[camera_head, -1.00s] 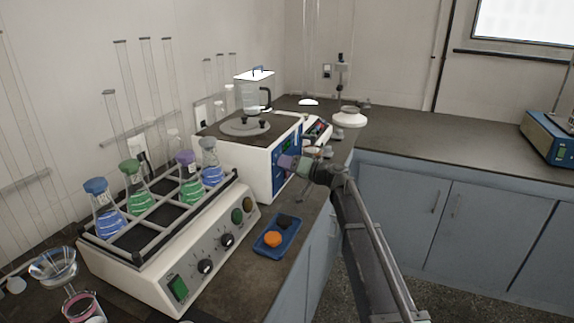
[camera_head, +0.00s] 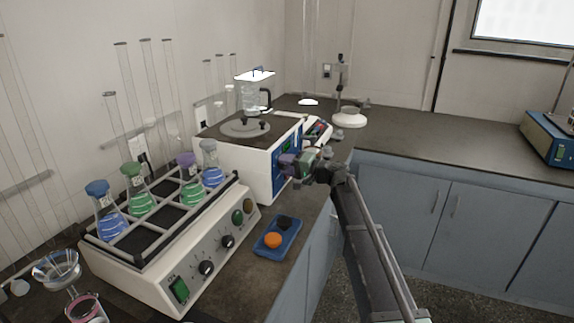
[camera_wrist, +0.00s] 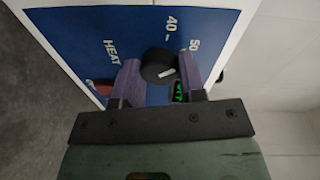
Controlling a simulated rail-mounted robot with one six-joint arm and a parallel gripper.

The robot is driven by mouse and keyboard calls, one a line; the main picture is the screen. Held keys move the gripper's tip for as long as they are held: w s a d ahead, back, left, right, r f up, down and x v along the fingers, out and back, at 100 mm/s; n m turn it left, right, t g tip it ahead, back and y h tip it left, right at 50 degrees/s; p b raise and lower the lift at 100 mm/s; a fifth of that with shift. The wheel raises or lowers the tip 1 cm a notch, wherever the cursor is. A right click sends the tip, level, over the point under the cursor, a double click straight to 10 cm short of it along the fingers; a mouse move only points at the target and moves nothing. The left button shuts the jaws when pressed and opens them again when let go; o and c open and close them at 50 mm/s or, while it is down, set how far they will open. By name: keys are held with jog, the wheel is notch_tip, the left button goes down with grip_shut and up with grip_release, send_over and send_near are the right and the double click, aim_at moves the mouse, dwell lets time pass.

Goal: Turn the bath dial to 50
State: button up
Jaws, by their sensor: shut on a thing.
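The bath (camera_head: 234,158) is a white box with a blue front panel (camera_head: 279,160), standing on the bench past the flask shaker. In the wrist view its blue panel (camera_wrist: 75,30) shows the marks HEAT, 40 and 50. The black dial (camera_wrist: 158,66) has a pale pointer line, slanting toward the right between the 40 and 50 marks. My gripper (camera_wrist: 158,78) has its two purple fingers on either side of the dial and is shut on it. In the head view my gripper (camera_head: 290,166) is at the blue panel and hides the dial.
A flask shaker (camera_head: 170,255) with several coloured flasks stands in the near left. A blue tray (camera_head: 262,249) with an orange and a black piece lies at the bench edge. A green display (camera_wrist: 179,92) and a red part (camera_wrist: 102,87) sit beside the dial.

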jog(key=shift+m, duration=1)
jog(key=o, duration=0.9)
jog(key=p+v, duration=0.1)
jog(key=v, duration=0.9)
jog(key=shift+d+r, duration=0.15)
jog(key=shift+d, duration=0.25)
